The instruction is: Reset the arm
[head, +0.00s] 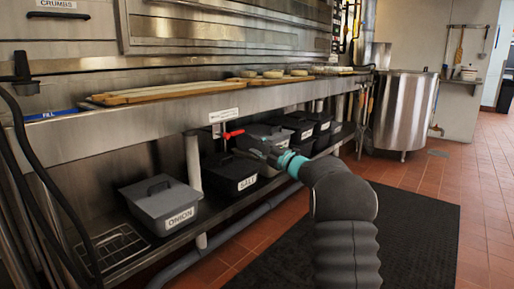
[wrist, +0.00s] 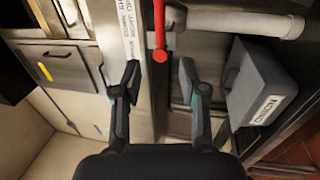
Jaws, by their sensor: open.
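My gripper (head: 262,148) is at the end of my arm, which reaches forward in the middle of the head view. It is in front of the steel bench, by the black bins on the lower shelf. In the wrist view my gripper (wrist: 158,80) has its two fingers spread apart with nothing held between them. A red handle (head: 230,134) is just beyond the fingertips, below the bench edge. It also shows in the wrist view (wrist: 170,22), ahead of and between the fingers. I cannot tell whether a fingertip touches it.
The steel bench (head: 150,125) carries wooden boards (head: 165,92) with pale rounds. A grey ONION bin (head: 160,205) and a black SALT bin (head: 230,173) are on the lower shelf. A steel kettle (head: 402,112) stands at the back. The dark mat (head: 420,235) and tiled floor are clear.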

